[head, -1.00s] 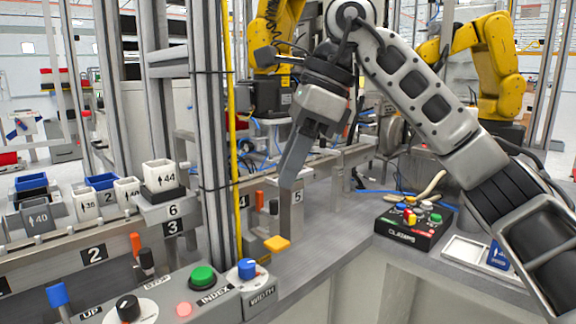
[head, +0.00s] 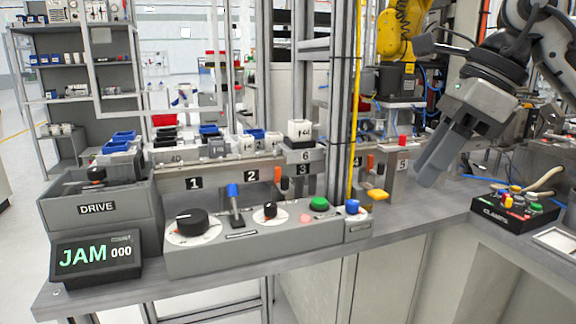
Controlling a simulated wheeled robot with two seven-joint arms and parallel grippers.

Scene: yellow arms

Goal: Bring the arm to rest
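My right arm comes in from the upper right in the head view. Its grey gripper (head: 436,160) hangs above the bench, pointing down and to the left, left of the clamps box (head: 505,204). Its fingers look close together, but from this side I cannot tell whether a gap is between them. I see nothing held in it. My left gripper is outside the view.
A control panel (head: 255,243) with knobs, a lever and buttons stands on the bench (head: 400,226). A small screen (head: 97,262) reads JAM 000. A metal post (head: 338,110) and yellow pipe (head: 354,110) rise left of my gripper. White and blue bins sit behind the panel.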

